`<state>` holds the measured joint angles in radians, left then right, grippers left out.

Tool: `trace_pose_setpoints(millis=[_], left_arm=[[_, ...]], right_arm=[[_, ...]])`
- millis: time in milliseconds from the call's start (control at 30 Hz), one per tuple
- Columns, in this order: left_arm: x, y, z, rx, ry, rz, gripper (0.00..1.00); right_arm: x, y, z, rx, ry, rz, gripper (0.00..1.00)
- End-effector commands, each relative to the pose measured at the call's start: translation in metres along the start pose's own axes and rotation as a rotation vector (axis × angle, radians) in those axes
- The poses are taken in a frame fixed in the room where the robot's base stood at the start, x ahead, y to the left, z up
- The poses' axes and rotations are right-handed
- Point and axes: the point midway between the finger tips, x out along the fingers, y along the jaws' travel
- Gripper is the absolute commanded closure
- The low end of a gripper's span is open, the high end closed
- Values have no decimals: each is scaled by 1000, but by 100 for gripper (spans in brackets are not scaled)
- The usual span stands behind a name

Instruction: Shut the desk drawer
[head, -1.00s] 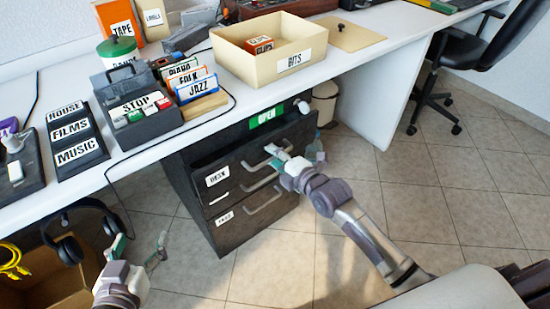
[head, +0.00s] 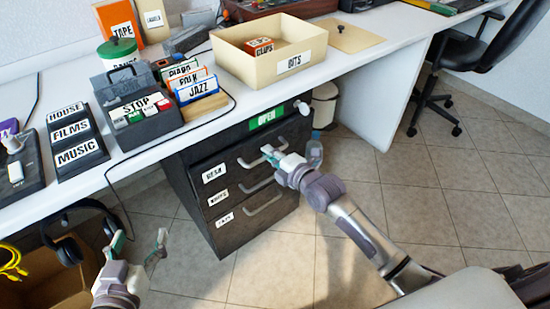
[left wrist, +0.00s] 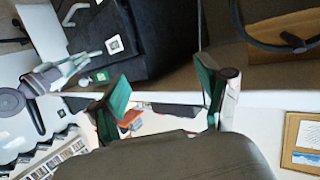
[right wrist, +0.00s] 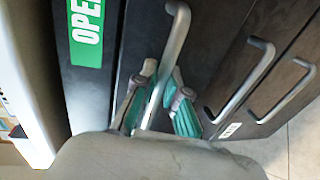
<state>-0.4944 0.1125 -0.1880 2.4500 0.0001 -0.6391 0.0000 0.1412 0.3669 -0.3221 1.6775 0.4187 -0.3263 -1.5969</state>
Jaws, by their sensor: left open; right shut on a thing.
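The dark desk cabinet (head: 225,235) stands under the white desk, with a green OPEN sign (head: 263,119) along its top. My left gripper (head: 140,240) is open and empty, low at the left, apart from the cabinet.
Two lower drawers have handles (head: 255,187) just below my right gripper. Black headphones (head: 72,235) hang at the left above a cardboard box (head: 50,280). A white bin (head: 325,100) stands behind the cabinet. The tiled floor at right is clear towards the office chair (head: 440,80).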

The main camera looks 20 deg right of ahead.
Motion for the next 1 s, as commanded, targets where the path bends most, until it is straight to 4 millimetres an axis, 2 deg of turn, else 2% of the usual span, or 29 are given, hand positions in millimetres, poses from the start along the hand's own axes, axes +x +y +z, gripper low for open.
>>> trace_pose_setpoints(millis=[33, 133, 467, 500, 633, 1000], left_arm=[[1, 1, -3, 0, 22, 2, 24], [2, 1, -8, 0, 50, 3, 24], [2, 2, -10, 0, 60, 3, 24], [2, 2, -10, 0, 60, 3, 24], [2, 1, -10, 0, 59, 3, 24], [2, 2, -10, 0, 56, 4, 24]], right_arm=[[9, 2, 0, -2, 0, 2, 100], [20, 4, 0, -1, 0, 1, 100], [22, 6, 0, -1, -1, 2, 100], [22, 6, 0, -1, -1, 2, 83], [22, 6, 0, -1, -1, 2, 63], [16, 5, 0, -1, 0, 1, 63]])
